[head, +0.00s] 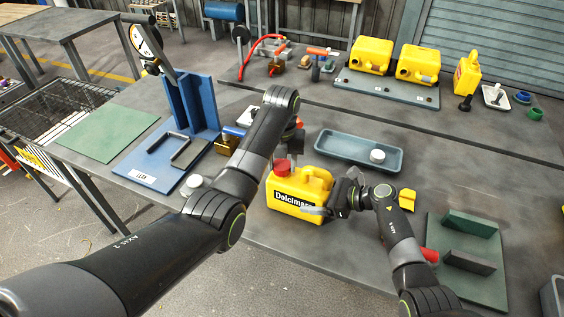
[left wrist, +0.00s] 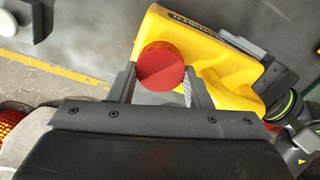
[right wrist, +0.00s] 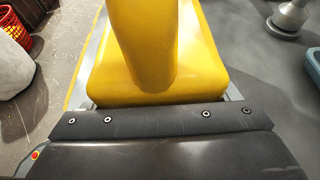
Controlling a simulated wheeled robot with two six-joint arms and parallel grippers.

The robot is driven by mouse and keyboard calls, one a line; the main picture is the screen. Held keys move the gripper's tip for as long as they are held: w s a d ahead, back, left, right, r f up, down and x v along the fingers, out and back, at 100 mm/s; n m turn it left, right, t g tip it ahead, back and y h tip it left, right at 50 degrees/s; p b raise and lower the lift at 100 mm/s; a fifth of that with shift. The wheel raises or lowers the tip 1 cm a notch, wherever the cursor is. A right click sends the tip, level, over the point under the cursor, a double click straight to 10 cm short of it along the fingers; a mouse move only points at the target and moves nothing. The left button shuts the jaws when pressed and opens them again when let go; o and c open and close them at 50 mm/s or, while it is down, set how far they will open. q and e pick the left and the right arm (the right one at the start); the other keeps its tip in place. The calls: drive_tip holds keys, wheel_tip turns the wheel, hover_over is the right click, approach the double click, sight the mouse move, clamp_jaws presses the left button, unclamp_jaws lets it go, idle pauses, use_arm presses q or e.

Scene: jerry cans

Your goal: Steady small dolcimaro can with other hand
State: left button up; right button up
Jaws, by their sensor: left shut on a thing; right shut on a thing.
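The small yellow Dolcimaro can (head: 314,183) stands upright near the table's front edge, its label facing front. Its red cap (head: 282,167) sits at the top left. In the left wrist view, my left gripper (left wrist: 160,88) is shut on the red cap (left wrist: 160,66), one finger on each side. In the head view its fingers are largely hidden by my arm. My right gripper (head: 322,208) is shut on the can body at its right end. In the right wrist view the yellow can (right wrist: 155,50) fills the space ahead; the fingertips are mostly hidden.
A blue-grey tray (head: 340,145) with a white round piece lies behind the can. A blue fixture (head: 195,110) stands at left, beside a white knob (head: 194,182). A green plate with blocks (head: 470,285) is at right.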

use_arm(q)
drive_tip(key=o, duration=1)
drive_tip(key=shift+c, duration=0.2)
drive_tip(key=shift+r, duration=0.1)
drive_tip(key=shift+r, duration=2.2)
